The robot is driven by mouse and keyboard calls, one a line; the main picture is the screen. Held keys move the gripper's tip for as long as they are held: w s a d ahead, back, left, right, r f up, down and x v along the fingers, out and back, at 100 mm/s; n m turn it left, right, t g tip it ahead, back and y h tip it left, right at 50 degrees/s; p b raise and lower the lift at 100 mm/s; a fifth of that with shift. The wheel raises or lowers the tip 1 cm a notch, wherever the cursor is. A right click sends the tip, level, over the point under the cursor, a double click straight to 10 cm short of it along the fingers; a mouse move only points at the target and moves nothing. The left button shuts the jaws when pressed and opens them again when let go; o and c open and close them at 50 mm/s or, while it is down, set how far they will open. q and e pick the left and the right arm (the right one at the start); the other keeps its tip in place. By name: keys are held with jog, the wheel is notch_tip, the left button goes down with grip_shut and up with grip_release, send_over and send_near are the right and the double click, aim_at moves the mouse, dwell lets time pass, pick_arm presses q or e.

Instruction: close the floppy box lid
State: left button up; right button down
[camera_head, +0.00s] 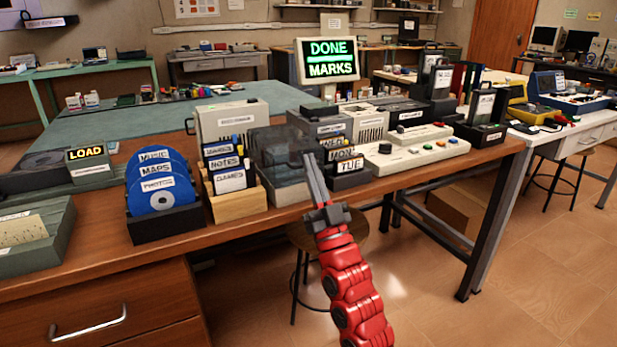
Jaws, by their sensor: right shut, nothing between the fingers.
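The floppy box (283,192) appears to be the grey box with a smoky, see-through lid (276,147), near the front edge of the wooden table. The lid stands above the grey base; its exact angle is hard to tell. My right gripper (312,162) is shut and empty, its narrow fingers pointing up at the right side of the lid. Whether the fingertips touch the lid cannot be told. The fingers and part of the arm cover a bit of the area right of the box. My left gripper is not in view.
A wooden holder with labelled floppies (256,202) stands just left of the box, and blue discs in a black stand (165,228) further left. Labelled black blocks (347,167) and a beige control panel (415,150) stand right. A stool (338,243) is below the table edge.

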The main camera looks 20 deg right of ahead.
jog(key=shift+s+f+b, duration=0.1)
jog(key=shift+f+b, duration=0.3)
jog(key=shift+f, duration=0.1)
jog(key=shift+r, duration=0.15)
